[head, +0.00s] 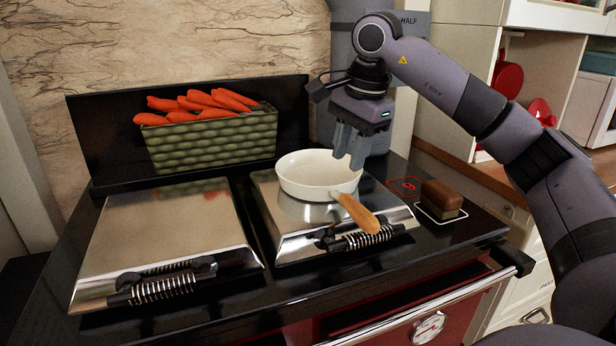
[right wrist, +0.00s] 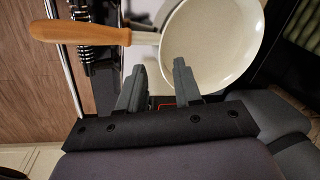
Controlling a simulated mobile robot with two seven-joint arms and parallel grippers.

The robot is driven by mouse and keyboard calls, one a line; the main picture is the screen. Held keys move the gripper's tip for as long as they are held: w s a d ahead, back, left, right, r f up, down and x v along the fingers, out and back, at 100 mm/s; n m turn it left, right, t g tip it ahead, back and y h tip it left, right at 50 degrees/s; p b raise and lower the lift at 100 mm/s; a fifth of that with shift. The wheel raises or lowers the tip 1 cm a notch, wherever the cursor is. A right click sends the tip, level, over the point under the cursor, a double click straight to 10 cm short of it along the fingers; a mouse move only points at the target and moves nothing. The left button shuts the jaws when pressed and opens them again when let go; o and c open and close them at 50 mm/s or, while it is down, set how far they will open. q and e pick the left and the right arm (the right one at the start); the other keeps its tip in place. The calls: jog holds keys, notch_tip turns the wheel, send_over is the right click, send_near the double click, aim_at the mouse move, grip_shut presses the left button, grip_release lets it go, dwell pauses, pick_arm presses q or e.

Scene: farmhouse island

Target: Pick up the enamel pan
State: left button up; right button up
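The enamel pan (head: 312,172) is cream-white with a wooden handle (head: 358,212). It sits upright on the right-hand steel hob lid, its handle pointing toward the front right. My right gripper (head: 349,158) hangs fingers-down by the pan's right rim, behind the handle. In the right wrist view, the pan (right wrist: 215,45) lies just beyond the fingertips and its handle (right wrist: 80,32) runs left. The fingers of the right gripper (right wrist: 159,78) are apart with nothing between them. I cannot tell whether a fingertip touches the rim. My left gripper is not in view.
A green woven basket of carrots (head: 213,138) stands behind the lids. A closed steel lid (head: 160,235) is at left. A brown block (head: 440,196) sits right of the pan by a red-marked square (head: 406,186). A rail (head: 430,310) runs along the stove front.

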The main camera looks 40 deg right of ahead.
aim_at(342, 184)
jog(key=shift+d+x, duration=0.15)
jog(key=shift+x, duration=1.6)
jog(key=shift+d+x, duration=0.15)
jog(key=shift+x, duration=1.55)
jog(key=shift+w, duration=0.2)
grip_shut()
jog(key=shift+r, duration=0.1)
